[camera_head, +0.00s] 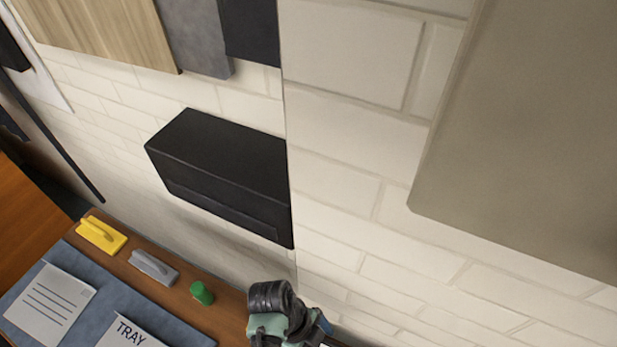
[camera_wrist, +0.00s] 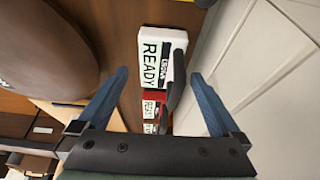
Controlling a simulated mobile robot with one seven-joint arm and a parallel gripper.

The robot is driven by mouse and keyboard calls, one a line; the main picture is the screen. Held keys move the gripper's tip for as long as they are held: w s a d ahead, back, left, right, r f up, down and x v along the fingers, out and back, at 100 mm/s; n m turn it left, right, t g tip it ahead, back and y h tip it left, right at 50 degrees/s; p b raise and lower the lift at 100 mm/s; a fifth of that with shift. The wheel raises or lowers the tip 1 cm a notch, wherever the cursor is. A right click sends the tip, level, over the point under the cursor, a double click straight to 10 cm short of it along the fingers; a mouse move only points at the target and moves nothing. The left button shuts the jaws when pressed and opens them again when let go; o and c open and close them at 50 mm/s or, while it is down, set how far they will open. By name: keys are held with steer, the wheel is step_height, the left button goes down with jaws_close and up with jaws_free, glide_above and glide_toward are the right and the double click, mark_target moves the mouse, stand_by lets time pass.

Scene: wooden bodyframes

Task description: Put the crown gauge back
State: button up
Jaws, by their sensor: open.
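In the wrist view my gripper (camera_wrist: 159,74) is open, its two blue fingers spread wide with nothing pinched between them. Between and beyond the fingers is a white block (camera_wrist: 152,52) with a label that seems to read CROWN READY. A black curved piece (camera_wrist: 179,72) and a red piece (camera_wrist: 152,97) lie at its lower right side. They may be the crown gauge, but I cannot tell for sure. My gripper (camera_head: 322,325) shows only partly at the bottom of the head view, where the labelled block is hidden.
A brown rounded object (camera_wrist: 50,55) is left of my fingers. A pale wall (camera_wrist: 265,70) is close on the right. The head view shows a yellow tool (camera_head: 101,235), a grey tool (camera_head: 153,268) and a green cylinder (camera_head: 202,293) on the bench, below a black wall box (camera_head: 220,175).

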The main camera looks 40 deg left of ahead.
steer(key=v, duration=0.8)
stand_by(0.4)
